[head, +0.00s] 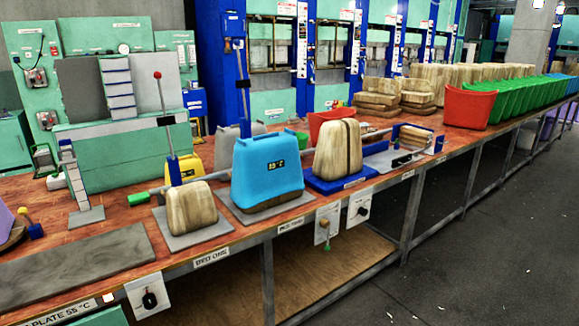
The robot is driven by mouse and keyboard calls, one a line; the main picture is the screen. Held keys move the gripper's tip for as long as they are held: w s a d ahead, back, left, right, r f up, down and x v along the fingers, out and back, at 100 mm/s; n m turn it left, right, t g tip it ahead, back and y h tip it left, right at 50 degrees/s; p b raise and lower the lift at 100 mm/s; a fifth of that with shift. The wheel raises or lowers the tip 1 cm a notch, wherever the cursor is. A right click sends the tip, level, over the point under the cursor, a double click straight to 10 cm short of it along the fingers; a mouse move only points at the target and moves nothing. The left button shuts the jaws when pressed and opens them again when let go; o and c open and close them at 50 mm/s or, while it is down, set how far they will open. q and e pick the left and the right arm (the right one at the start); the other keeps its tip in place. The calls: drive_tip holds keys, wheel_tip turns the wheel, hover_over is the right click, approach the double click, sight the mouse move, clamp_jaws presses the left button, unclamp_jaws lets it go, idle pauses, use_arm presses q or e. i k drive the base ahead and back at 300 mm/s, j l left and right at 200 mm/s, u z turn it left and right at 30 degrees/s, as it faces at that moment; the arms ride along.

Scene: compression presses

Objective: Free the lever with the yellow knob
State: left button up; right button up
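A small yellow knob (22,211) shows at the far left edge of the bench, on a short arm by a dark blue block (36,231). A pink-purple piece and a brown round base stand beside it, cut off by the picture edge. I cannot tell what holds this lever. Another lever with a red knob (157,75) stands upright on a blue post (173,168). Neither of my grippers is in view.
Wooden blocks (192,208) and a blue case (267,166) stand on plates along the bench front. A yellow case (187,167) is behind. A bare grey plate (75,268) lies at front left. Red (467,107) and green bins line the far bench.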

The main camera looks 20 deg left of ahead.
sight(23, 211)
drive_tip(key=k+j, duration=0.5)
drive_tip(key=j, duration=0.25)
drive_tip(key=k+j+u, duration=0.1)
drive_tip(key=k+j, duration=0.35)
drive_tip(key=j, duration=0.3)
drive_tip(key=k+j, duration=0.25)
drive_tip(key=j, duration=0.15)
drive_tip(key=k+j+u, duration=0.1)
drive_tip(key=j, duration=0.25)
drive_tip(key=k+j, duration=0.35)
